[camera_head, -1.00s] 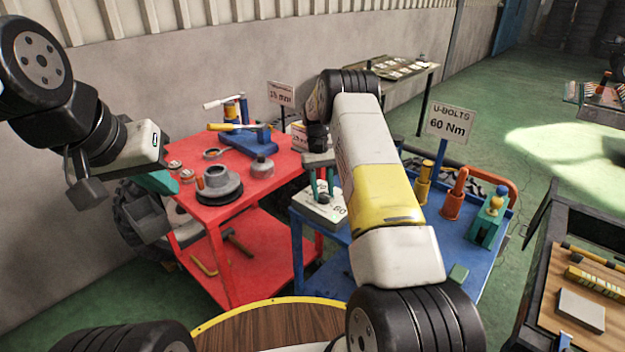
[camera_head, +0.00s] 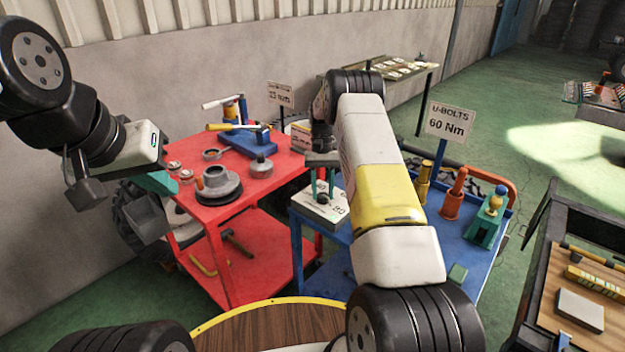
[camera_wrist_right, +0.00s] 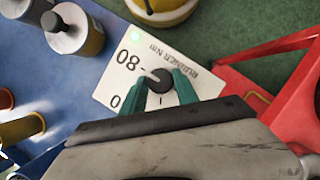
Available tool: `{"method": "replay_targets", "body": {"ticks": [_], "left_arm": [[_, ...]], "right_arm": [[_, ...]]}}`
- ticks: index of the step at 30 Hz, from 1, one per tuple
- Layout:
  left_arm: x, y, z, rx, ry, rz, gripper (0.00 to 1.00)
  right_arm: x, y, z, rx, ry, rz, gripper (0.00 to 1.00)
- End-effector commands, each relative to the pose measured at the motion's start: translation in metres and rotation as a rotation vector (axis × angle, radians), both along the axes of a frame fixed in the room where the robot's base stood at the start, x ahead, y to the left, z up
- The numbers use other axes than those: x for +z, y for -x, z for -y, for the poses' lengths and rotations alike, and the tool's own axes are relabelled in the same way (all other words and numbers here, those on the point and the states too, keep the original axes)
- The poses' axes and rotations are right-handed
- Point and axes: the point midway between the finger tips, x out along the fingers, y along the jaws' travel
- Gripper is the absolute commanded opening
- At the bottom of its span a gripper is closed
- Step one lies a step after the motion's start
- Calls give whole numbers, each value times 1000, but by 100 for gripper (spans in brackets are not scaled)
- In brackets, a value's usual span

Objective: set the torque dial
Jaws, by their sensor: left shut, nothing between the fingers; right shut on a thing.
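The torque dial is a black round knob (camera_wrist_right: 160,80) on a white scale plate (camera_wrist_right: 108,88), with "80" and "0" readable in the right wrist view. A pale mark on the knob faces the "80" side. The plate tops a box (camera_head: 310,207) at the blue cart's left corner in the head view. My right gripper (camera_head: 323,186) has its teal fingers shut on the knob, one on each side (camera_wrist_right: 168,88). My left gripper (camera_head: 158,182) is shut and empty, over the red cart's left edge. A sign (camera_head: 450,122) reads "U-BOLTS 60 Nm".
The blue cart (camera_head: 475,262) holds orange, yellow and teal parts right of my right arm. The red cart (camera_head: 290,172) carries a grey flanged part (camera_head: 217,184) and a blue stand (camera_head: 245,142). A toolbox (camera_head: 545,310) stands at the right. Green floor lies between.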

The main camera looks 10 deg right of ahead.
Motion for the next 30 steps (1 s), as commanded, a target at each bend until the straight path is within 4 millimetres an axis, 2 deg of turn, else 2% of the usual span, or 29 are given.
{"method": "replay_targets", "body": {"ticks": [1,3,4,15,24,30], "left_arm": [[0,0,0,0,0,0,0],[0,0,0,0,0,0,0],[0,0,0,0,0,0,0],[0,0,0,0,0,0,0],[0,0,0,0,0,0,0],[0,0,0,0,0,0,0]], "right_arm": [[-1,0,-1,-1,-2,-2,40],[-1,1,-1,0,-1,-2,54],[-1,0,-1,0,-1,-2,57],[4,-3,0,1,0,2,57],[49,-21,2,1,0,3,57],[68,-29,3,1,-1,-1,57]]}}
